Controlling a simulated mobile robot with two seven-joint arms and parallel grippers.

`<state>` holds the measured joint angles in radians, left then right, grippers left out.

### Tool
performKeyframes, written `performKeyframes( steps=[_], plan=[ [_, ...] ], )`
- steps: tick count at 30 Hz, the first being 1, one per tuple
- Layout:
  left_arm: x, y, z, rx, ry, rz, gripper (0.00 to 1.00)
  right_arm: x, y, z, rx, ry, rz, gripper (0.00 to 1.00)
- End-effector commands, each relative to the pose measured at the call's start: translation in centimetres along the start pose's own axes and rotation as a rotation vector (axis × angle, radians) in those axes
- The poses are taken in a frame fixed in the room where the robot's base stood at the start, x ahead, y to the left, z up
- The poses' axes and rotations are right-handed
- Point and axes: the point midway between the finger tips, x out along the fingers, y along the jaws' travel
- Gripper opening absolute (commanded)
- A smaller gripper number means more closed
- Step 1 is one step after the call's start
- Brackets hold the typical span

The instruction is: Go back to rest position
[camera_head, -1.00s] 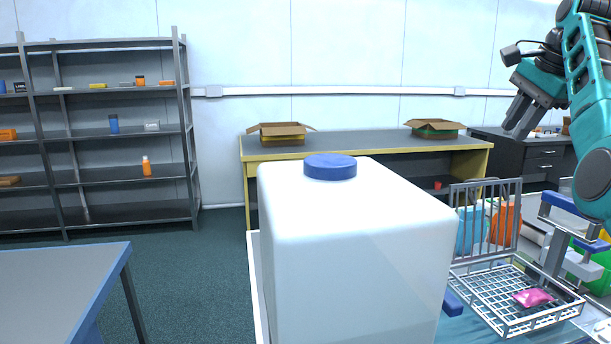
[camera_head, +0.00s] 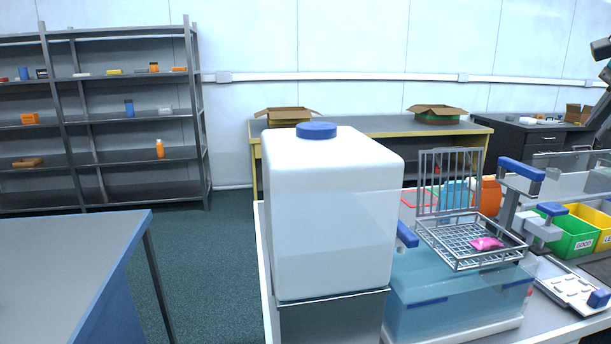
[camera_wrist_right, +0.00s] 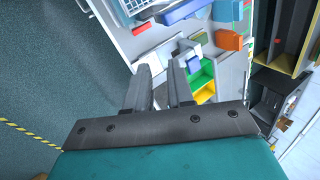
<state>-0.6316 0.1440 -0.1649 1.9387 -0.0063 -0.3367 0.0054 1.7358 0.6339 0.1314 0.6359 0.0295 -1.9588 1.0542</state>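My right gripper (camera_wrist_right: 160,70) shows in the right wrist view with its two grey fingers apart and nothing between them. It is in the air, apart from the bench. In the head view only a dark part of the right gripper (camera_head: 600,112) shows at the right edge. My left gripper is in neither view. A pink packet (camera_head: 486,243) lies in a wire basket (camera_head: 462,262) above a clear water tank (camera_head: 440,310).
A large white container (camera_head: 335,220) with a blue cap stands at the bench's left end. Green (camera_head: 572,240) and yellow (camera_head: 600,226) bins stand at right. A blue-edged table (camera_head: 70,260) is at left, with open floor between. Shelves (camera_head: 100,163) stand behind.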

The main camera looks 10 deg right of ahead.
Motion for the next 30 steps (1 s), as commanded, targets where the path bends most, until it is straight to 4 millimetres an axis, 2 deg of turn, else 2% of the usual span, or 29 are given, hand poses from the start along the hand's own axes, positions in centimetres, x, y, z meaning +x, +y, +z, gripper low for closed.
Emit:
performKeyframes(
  steps=[1, 3, 9, 12, 23, 30],
  plan=[
    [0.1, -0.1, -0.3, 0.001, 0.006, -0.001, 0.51, -0.5, 1.4, -2.6, 0.047, 0.014, 0.000, 0.22],
    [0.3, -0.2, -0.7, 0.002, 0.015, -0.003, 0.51, -1.1, 3.3, -5.5, 0.104, 0.031, -0.001, 0.22],
    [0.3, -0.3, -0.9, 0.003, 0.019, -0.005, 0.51, -2.9, 9.1, -12.8, 0.256, 0.077, -0.004, 0.22],
    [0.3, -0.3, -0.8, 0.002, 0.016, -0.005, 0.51, -3.5, 11.7, -15.6, 0.312, 0.107, -0.001, 0.22],
    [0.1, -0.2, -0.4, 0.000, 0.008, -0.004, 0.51, 2.6, 10.4, -18.4, -0.014, 0.502, 0.071, 0.22],
    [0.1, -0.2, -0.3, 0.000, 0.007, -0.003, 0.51, 8.1, 9.2, -18.6, -0.428, 0.780, 0.155, 0.22]
  ],
)
